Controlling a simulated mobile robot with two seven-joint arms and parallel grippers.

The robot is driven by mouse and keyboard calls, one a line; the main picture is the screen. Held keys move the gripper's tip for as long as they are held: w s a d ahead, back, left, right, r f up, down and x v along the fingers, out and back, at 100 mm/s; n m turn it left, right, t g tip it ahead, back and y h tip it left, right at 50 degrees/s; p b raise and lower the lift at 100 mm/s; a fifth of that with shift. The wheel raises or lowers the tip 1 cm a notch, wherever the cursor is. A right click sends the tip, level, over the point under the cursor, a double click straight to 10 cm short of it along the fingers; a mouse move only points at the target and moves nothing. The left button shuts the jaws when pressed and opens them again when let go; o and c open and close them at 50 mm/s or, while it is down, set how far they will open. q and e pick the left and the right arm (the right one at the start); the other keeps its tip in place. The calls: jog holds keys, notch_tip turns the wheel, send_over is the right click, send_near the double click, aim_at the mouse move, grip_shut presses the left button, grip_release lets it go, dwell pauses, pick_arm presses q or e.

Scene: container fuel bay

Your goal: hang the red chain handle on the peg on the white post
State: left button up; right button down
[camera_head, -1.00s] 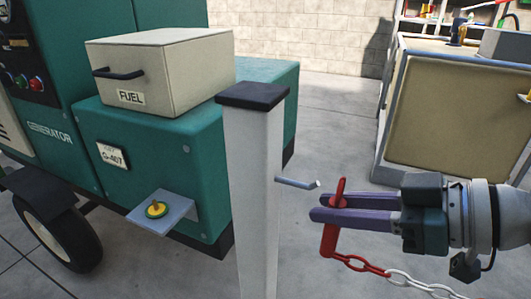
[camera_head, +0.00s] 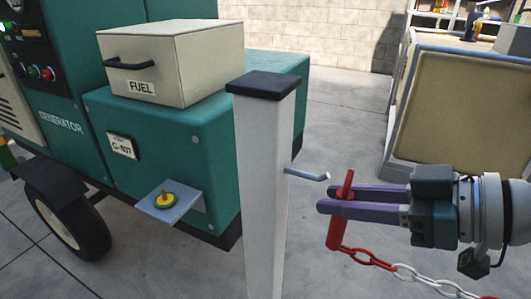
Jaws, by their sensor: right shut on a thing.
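The white post (camera_head: 264,190) with a dark cap stands upright near the middle of the view. Its grey metal peg (camera_head: 306,175) sticks out to the right and ends in a slightly raised tip. My right gripper (camera_head: 330,198) comes in from the right and is shut on the red chain handle (camera_head: 336,232). The handle's upper end shows above the purple fingers, and its lower part hangs below them. Red and white chain links (camera_head: 385,262) trail from it down to the right. The handle is just right of the peg tip and looks apart from it. My left gripper is not in view.
A green generator (camera_head: 190,150) with a beige FUEL box (camera_head: 172,75) stands to the left. A tan cabinet (camera_head: 460,110) stands at the back right. Floor between is clear.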

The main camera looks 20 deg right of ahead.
aim_at(285, 195)
dwell(0.5)
jog(key=shift+w+a, duration=0.1)
jog(key=shift+a, duration=0.05)
jog(key=shift+w+a, duration=0.4)
jog(key=shift+w, duration=0.1)
dwell(0.3)
jog(key=shift+w+a, duration=0.1)
jog(key=shift+w, duration=0.05)
dwell(0.3)
jog(key=shift+w+a, duration=0.95)
jog(key=shift+w, duration=0.1)
jog(key=shift+f+b, duration=0.7)
dwell(0.3)
